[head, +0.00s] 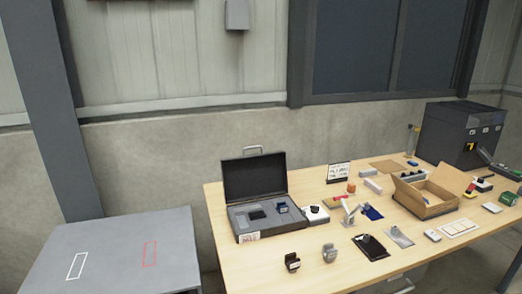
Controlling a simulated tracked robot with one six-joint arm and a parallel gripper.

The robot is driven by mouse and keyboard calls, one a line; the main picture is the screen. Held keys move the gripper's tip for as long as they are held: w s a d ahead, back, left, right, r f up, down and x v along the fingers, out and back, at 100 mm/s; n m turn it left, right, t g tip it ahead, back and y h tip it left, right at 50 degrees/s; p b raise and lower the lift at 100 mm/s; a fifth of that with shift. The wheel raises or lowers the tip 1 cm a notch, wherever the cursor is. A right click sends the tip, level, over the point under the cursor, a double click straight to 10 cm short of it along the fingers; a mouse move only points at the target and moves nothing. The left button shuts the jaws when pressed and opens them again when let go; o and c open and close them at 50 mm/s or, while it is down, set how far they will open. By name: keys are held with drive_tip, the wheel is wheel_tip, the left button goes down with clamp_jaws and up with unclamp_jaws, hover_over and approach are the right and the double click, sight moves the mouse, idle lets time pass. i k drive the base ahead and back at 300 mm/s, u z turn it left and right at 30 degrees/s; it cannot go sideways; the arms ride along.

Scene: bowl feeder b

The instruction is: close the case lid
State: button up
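The dark case (236,226) stands open near the left end of the wooden table. Its lid (254,178) is raised about upright at the back, with a pale handle (252,148) at its top edge. The base has a grey insert (270,224) holding a flat black item (257,215) and a small blue item (282,208). A white label with red marking (249,237) is at the front of the base. I cannot make out my gripper in this view.
A white block with a black knob (315,214) stands close to the case's right side. Two small clamp-like items (292,262) (329,253) stand in front. An open cardboard box (425,199) and a dark machine (460,136) are further right. A grey table (115,255) is at left.

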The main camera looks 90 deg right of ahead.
sight(246, 177)
drive_tip(key=z, duration=0.4)
drive_tip(key=i, duration=0.55)
drive_tip(key=z, duration=0.7)
drive_tip(key=i, duration=0.5)
drive_tip(key=z, duration=0.3)
